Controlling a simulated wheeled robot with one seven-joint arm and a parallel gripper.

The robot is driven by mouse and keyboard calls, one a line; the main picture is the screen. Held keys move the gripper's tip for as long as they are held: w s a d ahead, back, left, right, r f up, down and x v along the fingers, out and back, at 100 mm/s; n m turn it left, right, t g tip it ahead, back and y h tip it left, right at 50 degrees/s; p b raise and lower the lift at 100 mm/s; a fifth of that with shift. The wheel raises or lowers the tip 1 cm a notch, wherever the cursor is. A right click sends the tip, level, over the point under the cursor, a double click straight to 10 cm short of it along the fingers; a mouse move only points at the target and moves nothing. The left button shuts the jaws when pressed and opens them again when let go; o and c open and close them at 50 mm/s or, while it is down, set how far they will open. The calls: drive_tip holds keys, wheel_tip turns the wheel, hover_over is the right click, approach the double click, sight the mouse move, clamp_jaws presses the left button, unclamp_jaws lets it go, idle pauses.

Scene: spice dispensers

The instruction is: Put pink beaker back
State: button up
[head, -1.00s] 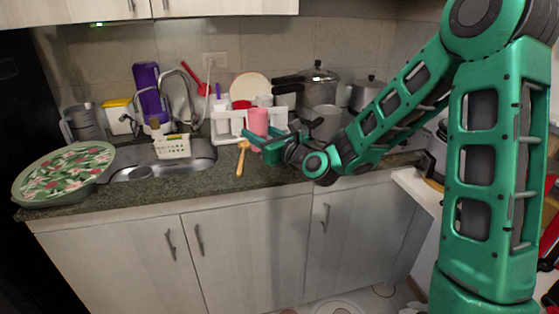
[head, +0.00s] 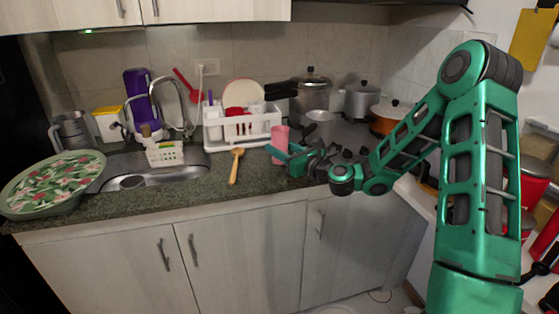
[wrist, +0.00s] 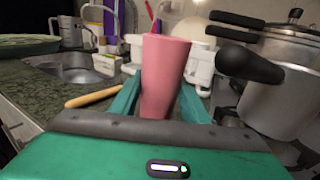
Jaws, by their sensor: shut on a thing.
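The pink beaker (head: 281,138) is between the fingers of my gripper (head: 277,152), in front of the right end of the white dish rack (head: 243,125). In the wrist view the pink beaker (wrist: 165,75) stands nearly upright, leaning slightly, with a green finger on each side. My gripper is shut on it. Whether its base touches the counter is hidden behind my gripper. The white rack also shows behind the beaker in the wrist view (wrist: 203,62); it holds a red cup (head: 234,120) and a pale plate (head: 243,93).
A wooden spoon (head: 236,166) lies on the counter left of my gripper. A pressure cooker (head: 313,95) and a second pot (head: 361,101) stand behind, to the right. The sink (head: 150,177) is left, with a white basket (head: 165,153).

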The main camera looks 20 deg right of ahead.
drive_tip(key=shift+f, duration=2)
drive_tip(key=shift+f, duration=0.1)
drive_tip(key=o, duration=1.1)
